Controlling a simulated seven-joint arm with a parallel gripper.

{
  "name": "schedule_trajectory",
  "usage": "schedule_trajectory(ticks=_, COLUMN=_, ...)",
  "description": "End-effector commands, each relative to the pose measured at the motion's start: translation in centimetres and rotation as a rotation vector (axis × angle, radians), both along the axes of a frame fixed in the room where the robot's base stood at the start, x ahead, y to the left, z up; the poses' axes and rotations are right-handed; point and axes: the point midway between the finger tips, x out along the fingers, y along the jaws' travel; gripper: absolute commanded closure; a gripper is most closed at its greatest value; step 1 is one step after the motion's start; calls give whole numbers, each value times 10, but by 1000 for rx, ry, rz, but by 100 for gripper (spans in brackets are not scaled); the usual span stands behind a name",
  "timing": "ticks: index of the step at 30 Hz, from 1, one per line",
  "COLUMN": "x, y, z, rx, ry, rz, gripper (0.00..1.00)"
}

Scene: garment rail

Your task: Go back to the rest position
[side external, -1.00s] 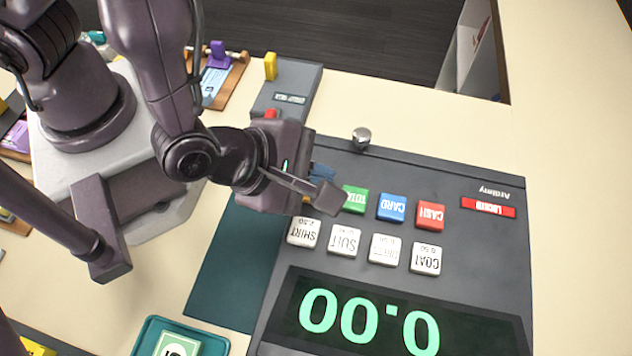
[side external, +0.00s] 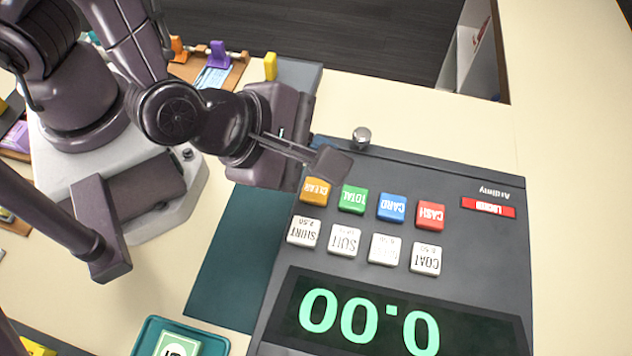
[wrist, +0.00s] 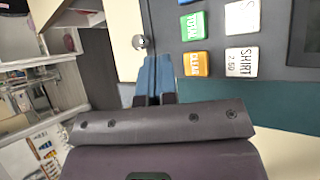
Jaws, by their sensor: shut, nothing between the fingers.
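My gripper (wrist: 154,82) is shut and empty, its blue fingertips together in the wrist view. The register's display (side external: 365,320) reads 0.00 in green.
The register has green, blue, red and white keys (side external: 385,248), a red LOCKED label (side external: 488,207) and a silver knob (side external: 361,138). A teal tray (side external: 213,345) holds a note at the bottom. A wooden holder (side external: 232,78) stands behind. The counter on the right is clear.

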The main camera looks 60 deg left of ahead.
Motion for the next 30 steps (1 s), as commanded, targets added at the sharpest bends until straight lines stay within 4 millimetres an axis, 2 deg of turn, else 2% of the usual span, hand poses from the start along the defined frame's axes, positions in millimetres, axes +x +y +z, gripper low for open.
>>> schedule_trajectory(ticks=8, x=0, y=0, z=0, rx=-8, ry=1, rz=8, gripper=100)
schedule_trajectory(ticks=11, x=0, y=3, z=-1, rx=-67, ry=14, rz=90, gripper=100)
schedule_trajectory(ticks=14, x=0, y=23, z=-3, rx=-196, ry=52, rz=385, gripper=100)
schedule_trajectory(ticks=16, x=5, y=46, z=5, rx=-330, ry=45, rz=678, gripper=100)
schedule_trajectory(ticks=20, x=12, y=97, z=30, rx=-647, ry=-27, rz=1291, gripper=100)
schedule_trajectory(ticks=24, x=6, y=144, z=58, rx=-1038, ry=-132, rz=1945, gripper=100)
schedule_trajectory(ticks=29, x=-10, y=177, z=93, rx=-1552, ry=-219, rz=2663, gripper=100)
schedule_trajectory(ticks=30, x=-13, y=182, z=103, rx=1532, ry=199, rz=-2562, gripper=100)
